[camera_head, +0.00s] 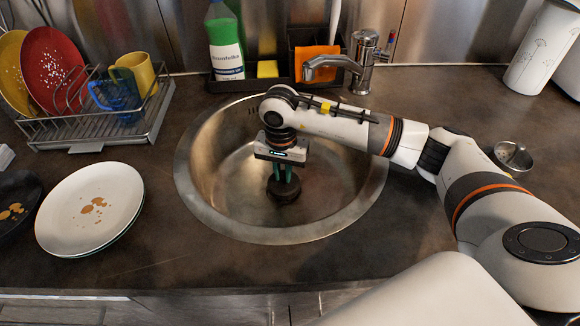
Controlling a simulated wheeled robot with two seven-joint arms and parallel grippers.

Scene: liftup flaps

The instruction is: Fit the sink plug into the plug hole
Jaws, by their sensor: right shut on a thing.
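The sink (208,208) is a round steel basin set in the dark counter. My right gripper (284,184) points down inside it, near the middle of the bowl. Its greenish fingers are shut on the sink plug (284,193), a dark round disc. The plug is low in the bowl; I cannot tell whether it touches the bottom. The plug hole is not visible and may be hidden under the plug. My left gripper is not in view.
A chrome tap (350,65) stands behind the sink. A dish rack (95,125) with plates and cups is at the left back. A stained white plate (70,232) lies left of the sink. A small metal strainer (512,155) is at the right. The counter front is clear.

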